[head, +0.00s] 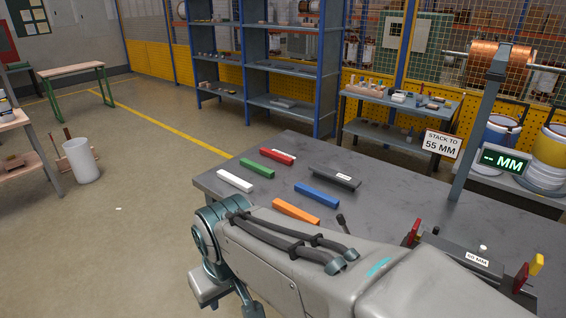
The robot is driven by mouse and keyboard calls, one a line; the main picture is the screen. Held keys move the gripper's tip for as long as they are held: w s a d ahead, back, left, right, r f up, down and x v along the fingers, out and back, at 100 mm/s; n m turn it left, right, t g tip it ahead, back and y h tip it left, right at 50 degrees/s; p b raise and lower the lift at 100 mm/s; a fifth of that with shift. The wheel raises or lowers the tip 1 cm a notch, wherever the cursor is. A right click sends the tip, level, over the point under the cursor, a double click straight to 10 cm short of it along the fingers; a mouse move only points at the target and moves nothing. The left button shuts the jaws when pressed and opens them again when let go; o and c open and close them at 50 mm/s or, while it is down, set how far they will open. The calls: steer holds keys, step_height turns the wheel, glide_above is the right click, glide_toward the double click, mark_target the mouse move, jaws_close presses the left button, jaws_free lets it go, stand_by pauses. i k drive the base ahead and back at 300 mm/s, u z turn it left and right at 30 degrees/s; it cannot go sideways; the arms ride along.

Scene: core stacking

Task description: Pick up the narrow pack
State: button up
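Several slim bar-shaped packs lie flat and apart on the grey table: a white bar (235,181), a green bar (257,168), a red bar (277,157), a blue bar (316,195) and an orange bar (296,211). I cannot tell from this view which one is the narrow pack. My arm crosses the lower middle of the picture in front of the table. I do not see my gripper's fingertips.
The grey table (405,197) has bare room right of the bars. A dark fixture (458,251) with red and yellow end pieces stands at the front right, partly behind my arm. A post carries a "STACK TO 55 MM" sign (441,145) and a "-- MM" display (502,161).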

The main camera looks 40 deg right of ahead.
mark_target(337, 176)
steer(key=z, duration=0.35)
steer(key=i, duration=0.8)
steer(key=z, duration=1.05)
steer(key=i, duration=0.4)
steer(key=z, duration=0.5)
